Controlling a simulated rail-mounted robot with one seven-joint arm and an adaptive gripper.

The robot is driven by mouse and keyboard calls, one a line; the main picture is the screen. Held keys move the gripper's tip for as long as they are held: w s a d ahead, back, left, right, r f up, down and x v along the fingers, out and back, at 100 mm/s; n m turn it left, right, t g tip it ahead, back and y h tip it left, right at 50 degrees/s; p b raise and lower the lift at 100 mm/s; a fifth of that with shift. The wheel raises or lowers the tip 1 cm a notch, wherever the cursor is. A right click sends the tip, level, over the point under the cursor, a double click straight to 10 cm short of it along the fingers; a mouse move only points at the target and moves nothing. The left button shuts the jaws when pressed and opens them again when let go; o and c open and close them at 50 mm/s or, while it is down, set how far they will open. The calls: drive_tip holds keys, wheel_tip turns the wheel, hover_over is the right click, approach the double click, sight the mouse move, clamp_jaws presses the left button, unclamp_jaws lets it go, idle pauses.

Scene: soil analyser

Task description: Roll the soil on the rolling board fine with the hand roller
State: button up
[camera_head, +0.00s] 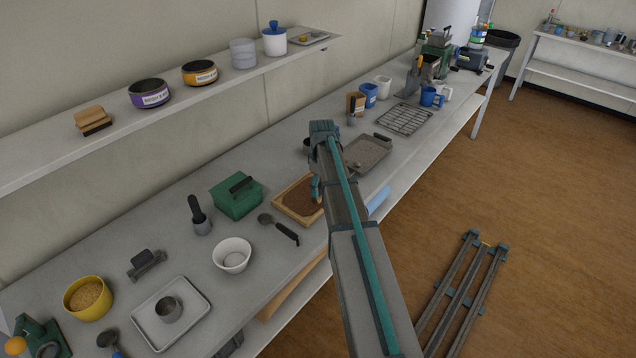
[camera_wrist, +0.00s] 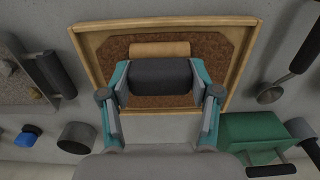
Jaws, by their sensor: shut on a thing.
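The rolling board (camera_head: 293,219) is a shallow wooden tray with a raised rim on the bench, and its rim (camera_wrist: 93,62) fills the upper middle of the wrist view. Brown soil (camera_head: 296,199) lies spread over it, also seen in the wrist view (camera_wrist: 115,50). My gripper (camera_wrist: 163,88) is over the board, its teal fingers shut on the dark grey handle of the hand roller (camera_wrist: 160,77). The roller's tan wooden cylinder (camera_wrist: 160,49) shows just beyond the handle, over the soil. Whether it touches the soil I cannot tell. In the head view my arm hides most of the roller.
A green box (camera_head: 231,204) and a dark-handled scoop (camera_head: 267,219) are close to the board. A white bowl (camera_head: 232,247) is nearer the front. A grey tray (camera_head: 366,156) lies beyond my arm. A wall shelf (camera_head: 150,125) runs above the bench's back.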

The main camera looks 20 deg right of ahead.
wheel_tip(320, 180, up, 8)
drive_tip(key=p, duration=0.3)
drive_tip(key=shift+w, duration=0.1)
idle(0.5)
